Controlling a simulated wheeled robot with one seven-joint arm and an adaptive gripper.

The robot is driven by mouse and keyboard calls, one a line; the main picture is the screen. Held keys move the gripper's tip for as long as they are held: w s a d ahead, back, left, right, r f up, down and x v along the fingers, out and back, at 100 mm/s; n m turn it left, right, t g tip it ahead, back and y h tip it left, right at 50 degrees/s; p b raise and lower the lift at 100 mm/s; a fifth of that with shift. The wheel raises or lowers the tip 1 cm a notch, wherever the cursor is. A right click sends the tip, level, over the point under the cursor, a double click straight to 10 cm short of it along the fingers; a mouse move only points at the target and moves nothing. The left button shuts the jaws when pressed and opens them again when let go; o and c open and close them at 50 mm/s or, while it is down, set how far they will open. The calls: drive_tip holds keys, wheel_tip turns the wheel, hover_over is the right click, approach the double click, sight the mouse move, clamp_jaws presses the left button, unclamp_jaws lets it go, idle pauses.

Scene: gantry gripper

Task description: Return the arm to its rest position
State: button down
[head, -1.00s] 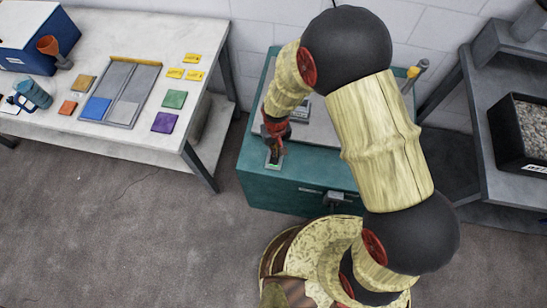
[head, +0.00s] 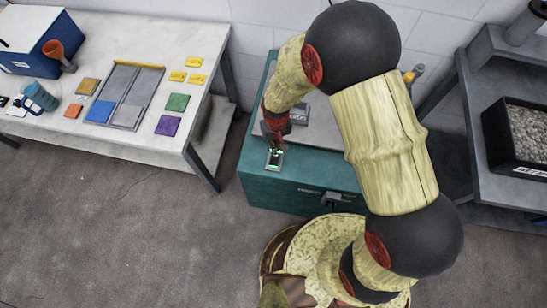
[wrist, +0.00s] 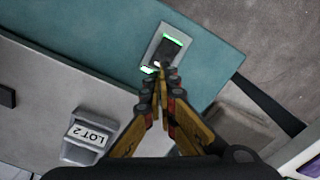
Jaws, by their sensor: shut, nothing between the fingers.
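My gripper (head: 272,140) is at the end of my bent arm, over the front left part of the teal cabinet (head: 255,185). In the wrist view its fingertips (wrist: 158,76) are together with nothing between them. They point at a small grey switch plate (wrist: 168,48) with a dark middle and lit green parts. The plate also shows in the head view (head: 275,159), just below the gripper. I cannot tell how large the gap between fingertips and plate is.
A block labelled LOT 2 (wrist: 87,138) sits on the cabinet's grey top, close to the gripper. A white workbench (head: 190,50) with a grey tray and coloured tiles stands left. A grey shelf (head: 490,165) with a gravel bin (head: 524,135) stands right.

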drive_tip(key=shift+r+p, duration=0.5)
drive_tip(key=shift+r, duration=0.45)
